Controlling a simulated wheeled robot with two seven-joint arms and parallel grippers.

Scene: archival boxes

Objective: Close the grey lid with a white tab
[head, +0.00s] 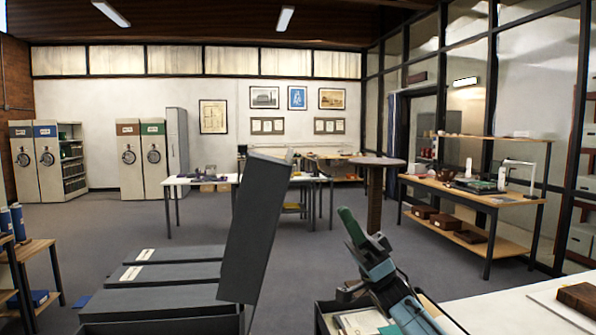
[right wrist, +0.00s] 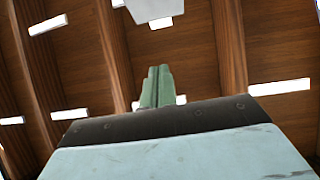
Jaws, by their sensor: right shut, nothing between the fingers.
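A grey lid (head: 257,225) stands raised and tilted in the head view, its top leaning right, above a dark grey box (head: 165,325) at the bottom edge. I cannot make out a white tab on it in the head view. My right gripper (head: 346,215) is to the right of the lid and apart from it, its green fingers shut and empty, pointing up. The green fingers also show in the right wrist view (right wrist: 157,85), against the wooden ceiling. My left gripper is not in view.
Closed grey boxes with white labels (head: 145,254) lie left of the lid. An open dark box with papers (head: 362,321) is under my right arm. A white tabletop (head: 490,312) with a brown block (head: 578,297) is at the lower right. Open floor lies beyond.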

